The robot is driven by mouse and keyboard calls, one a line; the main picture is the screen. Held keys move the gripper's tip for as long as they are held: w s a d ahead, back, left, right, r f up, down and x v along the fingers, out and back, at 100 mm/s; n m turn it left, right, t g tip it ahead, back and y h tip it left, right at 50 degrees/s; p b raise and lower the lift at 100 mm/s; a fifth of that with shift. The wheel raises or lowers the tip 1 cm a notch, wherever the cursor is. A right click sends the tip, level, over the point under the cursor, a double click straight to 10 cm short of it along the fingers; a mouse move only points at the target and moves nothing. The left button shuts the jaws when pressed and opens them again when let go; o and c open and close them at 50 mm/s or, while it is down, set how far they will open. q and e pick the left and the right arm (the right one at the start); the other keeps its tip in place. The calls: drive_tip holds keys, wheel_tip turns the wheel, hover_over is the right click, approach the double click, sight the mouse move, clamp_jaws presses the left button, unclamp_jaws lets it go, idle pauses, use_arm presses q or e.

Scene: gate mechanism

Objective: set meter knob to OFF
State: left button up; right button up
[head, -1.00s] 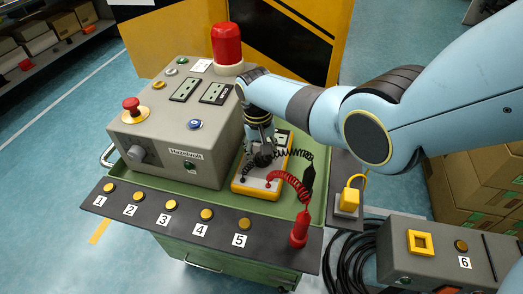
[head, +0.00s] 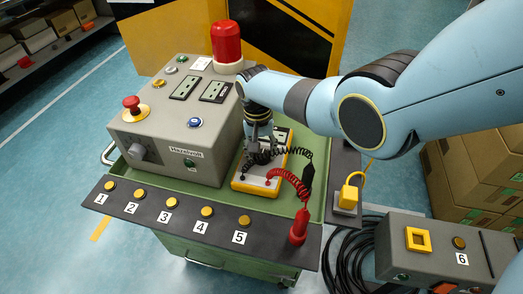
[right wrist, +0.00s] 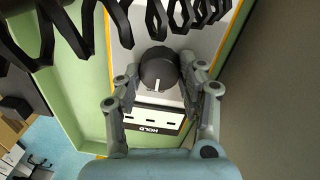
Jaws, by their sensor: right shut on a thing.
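The yellow-edged meter (head: 258,187) lies on the green cart top, right of the grey box. In the right wrist view its pale face (right wrist: 200,42) carries a round black knob (right wrist: 159,70) with a white pointer mark. The mark points down in the picture, towards the display (right wrist: 155,118) marked HOLD. My right gripper (head: 262,154) is over the meter from above. In the right wrist view its fingers (right wrist: 160,84) stand on both sides of the knob, shut on it. Labels around the knob are not readable. My left gripper is not in view.
A black coiled lead (head: 296,152) and a red coiled lead (head: 292,180) run beside the meter; black coils also cross the wrist view. The grey box (head: 185,150) with a red lamp (head: 226,42) stands left. Numbered yellow buttons line the front edge.

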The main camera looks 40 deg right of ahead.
drive_tip(key=o, duration=1.2)
drive_tip(key=shift+r, duration=0.15)
drive_tip(key=r, duration=1.1)
drive_tip(key=shift+w+a+r, duration=0.25)
drive_tip(key=shift+a+r, duration=0.05)
drive_tip(key=shift+r, duration=0.05)
